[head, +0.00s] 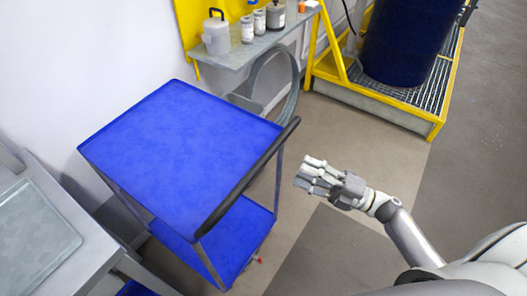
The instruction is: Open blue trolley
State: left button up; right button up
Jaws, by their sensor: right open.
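The blue trolley (178,150) stands left of centre, with a flat blue top and a lower blue shelf (232,240). Its black handle (245,178) runs along the right edge of the top. My right gripper (308,172) is open and empty, just right of the handle and apart from it. Its fingers point left toward the trolley. My left gripper is out of view.
A grey metal table (92,252) stands at the lower left. A wall shelf (240,52) holds a jug (215,36) and several small containers. A dark blue drum (405,40) stands on a yellow-edged grating (385,98). Floor (345,150) is clear right of the trolley.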

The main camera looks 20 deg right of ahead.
aim_at(263, 163)
jog(key=w+a+r+n+g+p, duration=0.1)
jog(key=a+r, duration=0.1)
jog(key=a, duration=0.1)
jog(key=w+a+r+n+g+y+p, duration=0.1)
jog(key=a+r+n, duration=0.1)
jog(key=a, duration=0.2)
jog(key=w+a+r+n+g+y+p, duration=0.1)
jog(key=a+r, duration=0.1)
jog(key=a, duration=0.2)
jog(key=shift+a+r+n+g, duration=0.1)
jog(key=shift+n+g, duration=0.2)
grip_shut()
